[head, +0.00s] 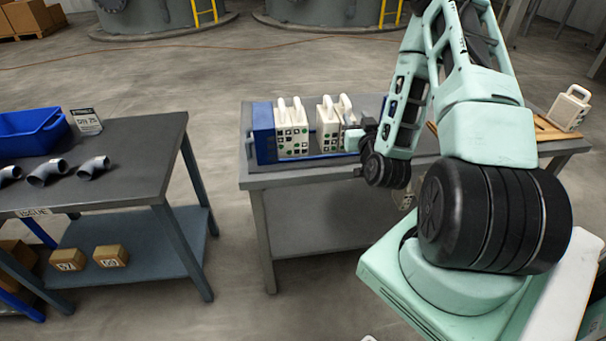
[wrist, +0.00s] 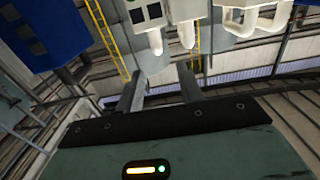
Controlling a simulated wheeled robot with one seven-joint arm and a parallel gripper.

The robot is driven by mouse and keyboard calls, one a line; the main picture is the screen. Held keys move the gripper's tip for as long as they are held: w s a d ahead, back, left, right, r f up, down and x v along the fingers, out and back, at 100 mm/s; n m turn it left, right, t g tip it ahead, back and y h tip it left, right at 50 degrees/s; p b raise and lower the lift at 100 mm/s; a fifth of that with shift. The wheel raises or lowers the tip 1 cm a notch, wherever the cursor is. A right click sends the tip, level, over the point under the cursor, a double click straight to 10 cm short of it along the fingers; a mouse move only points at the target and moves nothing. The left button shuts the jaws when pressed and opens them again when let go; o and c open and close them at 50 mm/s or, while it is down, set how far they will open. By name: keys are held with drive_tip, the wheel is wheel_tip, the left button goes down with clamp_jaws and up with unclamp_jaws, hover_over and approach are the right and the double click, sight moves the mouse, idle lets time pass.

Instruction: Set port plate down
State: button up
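White plates with loop handles and dark and green square ports stand upright in the blue press frame (head: 263,135) on the middle table. One plate (head: 292,135) is beside the blue end block, and more plates (head: 328,128) stand close together to its right. Another white plate (head: 569,108) stands apart at the table's right end. I cannot tell which is the port plate. My gripper (head: 362,137) is at the right side of the plate group. In the wrist view its two fingers (wrist: 160,88) are apart with nothing between them. White plates (wrist: 165,10) show beyond the fingertips, handles pointing down in the picture.
A wooden rack (head: 546,130) lies at the table's right end, partly behind my arm. A second table (head: 130,150) on the left holds a blue bin (head: 35,133), grey pipe elbows (head: 47,172) and a sign card (head: 87,121). Floor shows between the tables.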

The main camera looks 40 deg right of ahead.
drive_tip(key=w+a+n+g+y, duration=0.1)
drive_tip(key=w+a+n+y, duration=0.25)
drive_tip(key=a, duration=0.55)
drive_tip(key=w+a+n+g+y, duration=0.2)
drive_tip(key=w+a+y, duration=0.3)
drive_tip(key=a, duration=0.5)
drive_tip(key=s+a+r+n+g+y, duration=0.1)
drive_tip(key=s+a+n+g+y, duration=0.2)
drive_tip(key=a, duration=0.6)
drive_tip(key=s+a+r+n+g, duration=0.3)
drive_tip(key=s+a+g, duration=0.2)
drive_tip(key=s+a, duration=0.55)
drive_tip(key=s+a+r+n+g+h, duration=0.1)
drive_tip(key=s+a+r+g, duration=0.1)
drive_tip(key=s, duration=0.5)
drive_tip(key=s+a+r+n+g, duration=0.1)
drive_tip(key=s+a+r+g, duration=0.1)
drive_tip(key=s, duration=0.6)
drive_tip(key=shift+s+r+h, duration=0.25)
drive_tip(key=shift+r+h, duration=0.1)
drive_tip(key=shift+r, duration=0.15)
